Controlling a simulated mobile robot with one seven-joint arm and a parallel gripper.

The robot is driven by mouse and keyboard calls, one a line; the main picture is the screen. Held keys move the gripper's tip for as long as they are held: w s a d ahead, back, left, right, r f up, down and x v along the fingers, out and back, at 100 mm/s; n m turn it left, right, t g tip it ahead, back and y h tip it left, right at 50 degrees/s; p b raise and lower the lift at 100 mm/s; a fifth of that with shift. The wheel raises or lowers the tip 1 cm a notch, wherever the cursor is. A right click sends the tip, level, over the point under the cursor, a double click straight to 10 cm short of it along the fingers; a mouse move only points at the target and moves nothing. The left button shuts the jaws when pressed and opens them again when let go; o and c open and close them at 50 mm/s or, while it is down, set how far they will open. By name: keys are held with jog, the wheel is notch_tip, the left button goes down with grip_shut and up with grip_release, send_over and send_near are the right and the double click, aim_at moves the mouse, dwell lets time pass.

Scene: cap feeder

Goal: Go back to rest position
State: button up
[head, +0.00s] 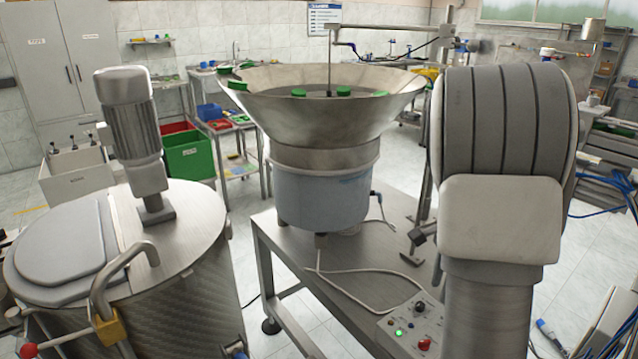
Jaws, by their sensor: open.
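My gripper is not in view. A thick grey link of my own arm rises at the right and hides what is behind it. The cap feeder is a wide metal bowl (330,118) on a blue-grey drum (322,197), standing on a metal table (330,270). Several green caps lie in and around the bowl's rim, among them one near the middle (344,91) and one at the left edge (237,85). The bowl's floor is mostly hidden by its near wall.
A large steel tank (170,300) with a motor (137,125) stands at the left. A control box (410,328) with a green light sits on the table's near end, beside a loose cable. Green (190,160) and red bins stand behind. Open floor shows between the tank and table.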

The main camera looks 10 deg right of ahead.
jog(key=s+a+r+n+t, duration=0.1)
jog(key=a+r+n+t, duration=0.1)
jog(key=a+r+n, duration=0.45)
jog(key=s+a+r+n+t, duration=0.1)
jog(key=s+a+r+n, duration=0.4)
jog(key=a, duration=0.3)
jog(key=s+a+r+n+t+p, duration=0.1)
jog(key=s+a+r+n, duration=0.3)
jog(key=s+a+n, duration=0.4)
jog(key=shift+s+a+r+t, duration=0.2)
jog(key=shift+a+r+t, duration=0.2)
jog(key=shift+a+t, duration=0.3)
